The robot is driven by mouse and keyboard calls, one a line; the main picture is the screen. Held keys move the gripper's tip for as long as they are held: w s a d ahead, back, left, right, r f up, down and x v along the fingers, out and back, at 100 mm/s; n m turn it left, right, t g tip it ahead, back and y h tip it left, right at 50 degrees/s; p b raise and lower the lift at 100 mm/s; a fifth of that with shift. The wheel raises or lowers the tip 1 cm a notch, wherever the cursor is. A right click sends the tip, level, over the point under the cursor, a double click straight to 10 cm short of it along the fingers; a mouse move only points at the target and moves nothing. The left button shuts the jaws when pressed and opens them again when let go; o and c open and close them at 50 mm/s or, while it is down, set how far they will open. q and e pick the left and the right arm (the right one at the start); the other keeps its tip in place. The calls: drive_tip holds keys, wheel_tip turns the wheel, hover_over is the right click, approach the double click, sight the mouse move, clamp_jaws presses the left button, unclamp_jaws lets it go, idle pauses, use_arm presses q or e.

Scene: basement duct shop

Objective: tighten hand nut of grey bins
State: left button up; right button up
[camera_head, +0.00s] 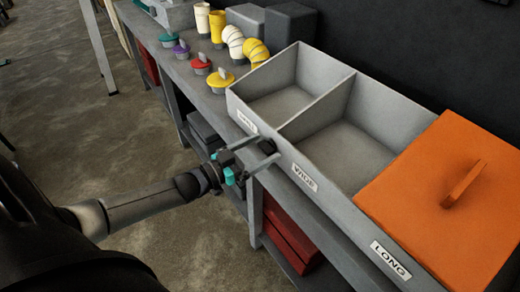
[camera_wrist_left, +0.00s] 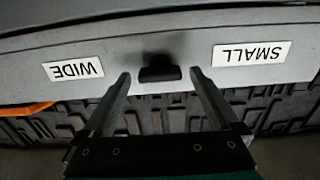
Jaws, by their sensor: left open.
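The grey bins (camera_head: 347,83) stand on the bench, with two open compartments showing and a front wall with labels. A small black hand nut (camera_head: 267,146) sticks out of that front wall between two labels. In the left wrist view the hand nut (camera_wrist_left: 160,74) lies between the WIDE and SMALL labels, which appear upside down. My left gripper (camera_head: 269,148) is open in front of the wall. In the wrist view its fingertips (camera_wrist_left: 159,75) are on either side of the nut, with a gap on each side. My right gripper is not in view.
An orange lid (camera_head: 446,195) with a handle covers the compartment labelled LONG. Colored knobbed discs (camera_head: 201,65), yellow and white duct pieces (camera_head: 235,42) and grey boxes (camera_head: 290,24) stand left on the bench. Red bins (camera_head: 290,235) sit below.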

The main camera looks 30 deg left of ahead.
use_arm(q)
drive_tip(key=shift+c, duration=0.2)
drive_tip(key=c, duration=1.3)
drive_tip(key=shift+c, duration=0.2)
drive_tip(key=shift+m, duration=0.4)
drive_tip(key=m+p, duration=0.1)
drive_tip(key=m, duration=0.2)
drive_tip(key=shift+m, duration=0.3)
drive_tip(key=m, duration=0.4)
drive_tip(key=shift+s+d+f+p, duration=0.1)
drive_tip(key=shift+p, duration=0.2)
drive_tip(key=m, duration=0.5)
drive_tip(key=shift+d+f, duration=0.1)
drive_tip(key=shift+f+m+b, duration=0.1)
drive_tip(key=shift+m+b, duration=0.5)
drive_tip(key=shift+m, duration=1.7)
